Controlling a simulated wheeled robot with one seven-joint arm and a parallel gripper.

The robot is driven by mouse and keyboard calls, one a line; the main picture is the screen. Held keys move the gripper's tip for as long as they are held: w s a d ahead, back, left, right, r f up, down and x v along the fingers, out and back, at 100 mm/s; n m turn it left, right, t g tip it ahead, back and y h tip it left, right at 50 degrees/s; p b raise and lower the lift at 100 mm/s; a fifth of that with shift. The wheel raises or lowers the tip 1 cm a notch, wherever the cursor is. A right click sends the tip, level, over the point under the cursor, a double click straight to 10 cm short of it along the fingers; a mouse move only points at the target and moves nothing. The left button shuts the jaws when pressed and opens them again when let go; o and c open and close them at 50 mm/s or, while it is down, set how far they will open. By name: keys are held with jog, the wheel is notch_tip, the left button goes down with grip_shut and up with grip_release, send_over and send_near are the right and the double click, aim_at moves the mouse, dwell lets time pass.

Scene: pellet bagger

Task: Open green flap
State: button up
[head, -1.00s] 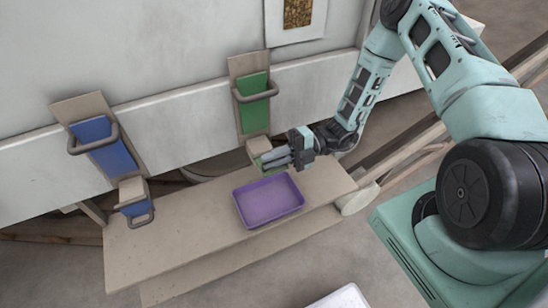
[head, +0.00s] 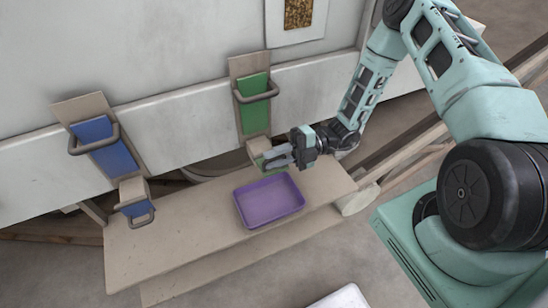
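A green panel (head: 254,114) with a grey bar handle (head: 256,91) sits on a beige upright board against the machine wall. Below it is a small beige spout (head: 258,146) with a little green showing; this looks like the green flap, and my gripper hides most of it. My gripper (head: 272,158) is at the front of this spout, pointing left. Its fingers look close together; whether they hold the flap's handle cannot be told. A purple tray (head: 269,201) stands on the shelf just below my gripper.
A blue panel (head: 104,146) with a handle and a blue flap (head: 137,207) on a spout are at the left. The beige shelf (head: 180,245) is bare left of the tray. A white surface (head: 343,298) shows at the bottom edge.

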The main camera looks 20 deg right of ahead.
jog(key=d+b, duration=0.3)
jog(key=d, duration=0.8)
jog(key=shift+d, duration=0.3)
